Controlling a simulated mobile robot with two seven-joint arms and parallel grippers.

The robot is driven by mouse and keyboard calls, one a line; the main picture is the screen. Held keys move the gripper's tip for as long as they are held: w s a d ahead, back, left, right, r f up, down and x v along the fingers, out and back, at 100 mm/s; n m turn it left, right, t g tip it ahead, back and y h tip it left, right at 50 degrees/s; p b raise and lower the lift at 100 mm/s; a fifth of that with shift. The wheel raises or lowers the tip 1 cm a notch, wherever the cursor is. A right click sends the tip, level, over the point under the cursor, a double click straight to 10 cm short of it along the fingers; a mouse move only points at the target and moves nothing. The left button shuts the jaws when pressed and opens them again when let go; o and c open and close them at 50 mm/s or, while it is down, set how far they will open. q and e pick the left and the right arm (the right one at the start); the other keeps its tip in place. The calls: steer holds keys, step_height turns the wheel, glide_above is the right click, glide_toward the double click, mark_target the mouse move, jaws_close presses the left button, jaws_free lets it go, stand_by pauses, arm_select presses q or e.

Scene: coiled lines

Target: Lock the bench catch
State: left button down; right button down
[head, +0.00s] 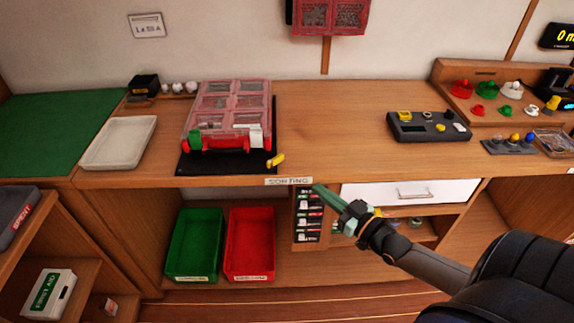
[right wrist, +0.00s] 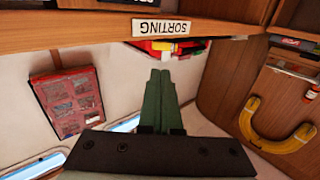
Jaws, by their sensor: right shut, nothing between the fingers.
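A small yellow lever-like piece (head: 276,160) sits at the front right corner of a black mat (head: 210,163) on the bench. It looks like the bench catch, but it is too small to tell whether it is locked. A red case with a clear lid (head: 229,104) stands on the mat, with a green latch (head: 196,137) and a white latch (head: 256,137) on its front. My right gripper (head: 317,188) is shut and empty at the bench's front edge, right of the SORTING label (head: 289,181). Its green fingers also show in the right wrist view (right wrist: 159,72). My left gripper is out of view.
A white tray (head: 119,142) lies left of the mat. A grey device (head: 429,127) is at the right, with clear bench top between. Below the bench are a green bin (head: 195,245), a red bin (head: 250,244) and a white drawer (head: 410,193).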

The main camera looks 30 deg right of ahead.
mark_target(279, 159)
steer(key=w, duration=0.4)
steer(key=w+a, duration=0.1)
steer(key=w, duration=0.3)
steer(key=w+a, duration=0.1)
steer(key=w, duration=0.3)
steer(key=shift+w, duration=0.4)
steer(key=shift+d+n+y, duration=0.1)
steer(key=shift+n+y, duration=0.3)
steer(key=shift+y, duration=0.2)
